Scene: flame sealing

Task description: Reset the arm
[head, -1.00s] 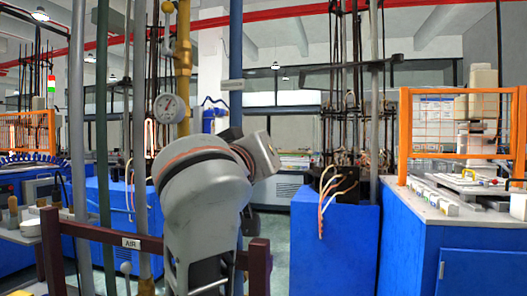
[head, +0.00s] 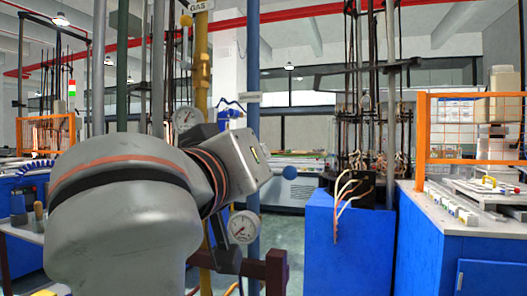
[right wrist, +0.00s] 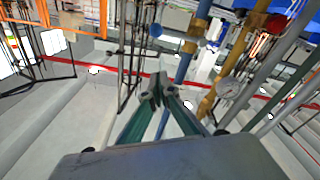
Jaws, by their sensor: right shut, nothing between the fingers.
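A large grey arm of mine (head: 125,215) with orange and black bands fills the lower left of the head view, its boxy wrist end (head: 238,163) in front of the pipes. That view is turned over, with ceiling low in the picture.
A yellow gas pipe (head: 201,70) and a blue pipe (head: 252,60) stand close behind the arm. A round gauge (head: 243,227) and a blue knob (head: 289,172) are near the wrist. A blue cabinet (head: 348,250) and an orange-fenced bench (head: 440,205) stand right.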

